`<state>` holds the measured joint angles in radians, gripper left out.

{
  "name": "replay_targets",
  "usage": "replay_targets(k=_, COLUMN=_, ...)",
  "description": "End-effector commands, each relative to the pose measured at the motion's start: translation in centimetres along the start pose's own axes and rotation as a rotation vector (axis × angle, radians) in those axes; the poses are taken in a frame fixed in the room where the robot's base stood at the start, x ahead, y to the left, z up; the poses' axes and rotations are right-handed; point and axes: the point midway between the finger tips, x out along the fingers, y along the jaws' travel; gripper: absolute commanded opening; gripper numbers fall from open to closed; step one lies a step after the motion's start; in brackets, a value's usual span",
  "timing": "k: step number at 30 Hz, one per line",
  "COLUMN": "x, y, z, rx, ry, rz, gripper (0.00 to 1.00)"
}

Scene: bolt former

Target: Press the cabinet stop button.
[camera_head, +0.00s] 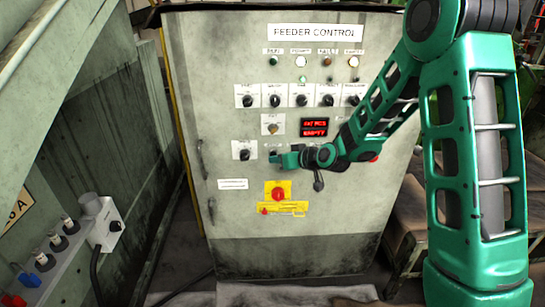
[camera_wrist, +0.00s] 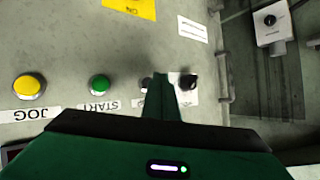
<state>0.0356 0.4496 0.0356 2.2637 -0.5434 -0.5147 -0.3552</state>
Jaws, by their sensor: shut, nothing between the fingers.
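The grey feeder control cabinet (camera_head: 225,100) faces me. My gripper (camera_head: 277,159) is shut and empty at the cabinet's lower control row, its tip close to the panel; I cannot tell whether it touches. In the wrist view my gripper's green finger (camera_wrist: 161,80) points at the panel between a dark control (camera_wrist: 147,83), partly hidden behind it, and a black knob (camera_wrist: 190,81). The dark control's label cannot be read. A green START button (camera_wrist: 99,85) and yellow JOG button (camera_wrist: 28,88) sit to the left. A red button (camera_head: 375,158) shows behind my arm.
A red mushroom button (camera_head: 278,194) on a yellow plate is below my gripper, with a yellow lockout bar (camera_head: 283,209) under it. Several selector knobs and a red display (camera_head: 314,127) are above. A socket box (camera_head: 105,225) stands at the left.

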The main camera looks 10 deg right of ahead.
Motion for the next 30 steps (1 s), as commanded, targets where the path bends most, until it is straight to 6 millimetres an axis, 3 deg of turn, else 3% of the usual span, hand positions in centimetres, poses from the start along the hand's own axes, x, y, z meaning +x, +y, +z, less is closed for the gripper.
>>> replay_targets(k=8, x=-0.1, y=-0.1, z=0.1, rx=0.001, ry=-0.001, rz=-0.001, gripper=0.0)
replay_targets(k=30, x=-3.5, y=-2.6, z=2.6, rx=0.0, ry=-0.001, rz=-0.001, gripper=0.0)
